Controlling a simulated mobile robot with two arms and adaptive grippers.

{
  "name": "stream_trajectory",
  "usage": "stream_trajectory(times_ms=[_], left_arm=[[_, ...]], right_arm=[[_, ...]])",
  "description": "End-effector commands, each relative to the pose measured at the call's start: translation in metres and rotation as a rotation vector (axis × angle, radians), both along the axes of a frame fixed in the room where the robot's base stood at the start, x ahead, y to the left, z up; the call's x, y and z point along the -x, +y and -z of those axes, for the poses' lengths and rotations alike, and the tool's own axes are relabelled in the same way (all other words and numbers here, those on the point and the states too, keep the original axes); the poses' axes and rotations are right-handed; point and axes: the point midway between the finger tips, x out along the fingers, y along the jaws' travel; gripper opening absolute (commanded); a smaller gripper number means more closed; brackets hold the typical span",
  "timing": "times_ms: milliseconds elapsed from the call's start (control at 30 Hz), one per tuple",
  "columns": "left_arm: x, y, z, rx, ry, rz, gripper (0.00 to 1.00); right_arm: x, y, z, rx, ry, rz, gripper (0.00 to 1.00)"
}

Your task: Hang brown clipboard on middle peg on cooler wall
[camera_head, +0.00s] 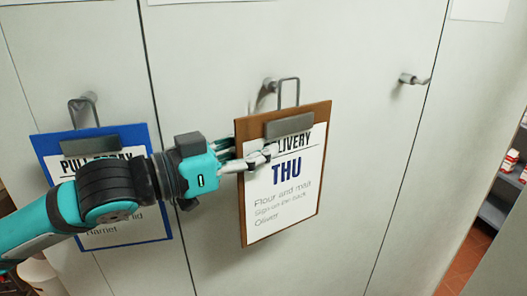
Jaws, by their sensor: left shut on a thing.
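The brown clipboard (241,195) is upright against the pale cooler wall (350,190), with a white sheet reading "THU". Its grey clip and wire loop (290,92) are at the top. The loop is beside the middle peg (268,86), slightly to its right; I cannot tell whether the peg is through it. My left gripper (262,158) comes in from the left and is shut on the brown clipboard near its upper left, covering part of the sheet. The right peg (414,79) is bare. My right gripper is not in view.
A blue clipboard (160,200) hangs at the left peg (89,97), partly behind my left arm. Shelves (495,210) with small boxes stand at the far right. The wall between the brown clipboard and the right peg is clear.

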Motion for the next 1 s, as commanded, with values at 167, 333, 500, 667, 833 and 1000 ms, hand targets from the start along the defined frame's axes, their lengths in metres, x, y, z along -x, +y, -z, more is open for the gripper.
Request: stream_trajectory(times_ms=[167, 333, 500, 667, 833, 1000], left_arm=[[-0.01, 0.003, -0.001, 0.001, -0.002, 0.0, 0.0], [-0.02, 0.007, -0.001, 0.001, -0.002, 0.0, 0.0], [-0.03, 0.009, 0.0, 0.0, -0.001, 0.001, 0.0], [-0.039, 0.013, 0.0, 0.002, -0.001, -0.001, 0.0], [-0.046, 0.015, 0.008, 0.001, -0.002, -0.001, 0.0], [-0.05, 0.016, 0.014, 0.003, -0.002, 0.0, 0.0]], right_arm=[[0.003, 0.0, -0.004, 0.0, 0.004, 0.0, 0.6], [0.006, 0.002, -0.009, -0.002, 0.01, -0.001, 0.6], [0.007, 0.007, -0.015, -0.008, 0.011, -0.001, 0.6], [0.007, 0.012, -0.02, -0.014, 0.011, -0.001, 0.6], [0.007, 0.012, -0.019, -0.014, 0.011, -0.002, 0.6], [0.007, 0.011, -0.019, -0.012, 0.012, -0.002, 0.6]])
